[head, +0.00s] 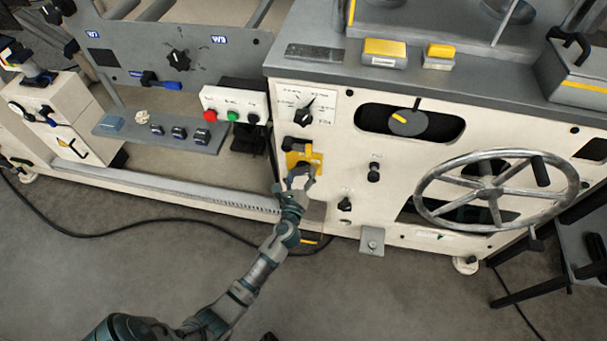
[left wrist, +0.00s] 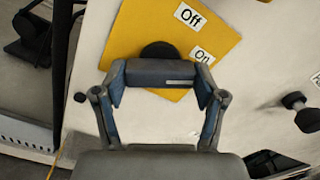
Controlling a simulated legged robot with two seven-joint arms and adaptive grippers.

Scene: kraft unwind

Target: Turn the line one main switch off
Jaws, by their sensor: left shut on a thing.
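The main switch has a yellow plate (head: 292,158) on the cream machine front in the head view. In the left wrist view the yellow plate (left wrist: 235,38) carries an "Off" label (left wrist: 190,15) and, below it, an "On" label (left wrist: 202,56). A dark grey switch handle (left wrist: 160,72) stands in front of a round black hub (left wrist: 158,50). Its right end is nearer the "On" label. My left gripper (head: 301,175) is shut on the handle, one finger at each end; in the wrist view the gripper (left wrist: 160,88) fills the lower middle. My right gripper is not in view.
A rotary selector (head: 304,117) sits above the switch, and a red-and-green button box (head: 235,105) is up and left. Black knobs (head: 374,172) and a large handwheel (head: 497,190) project at the right. A cable (head: 190,222) runs along the floor.

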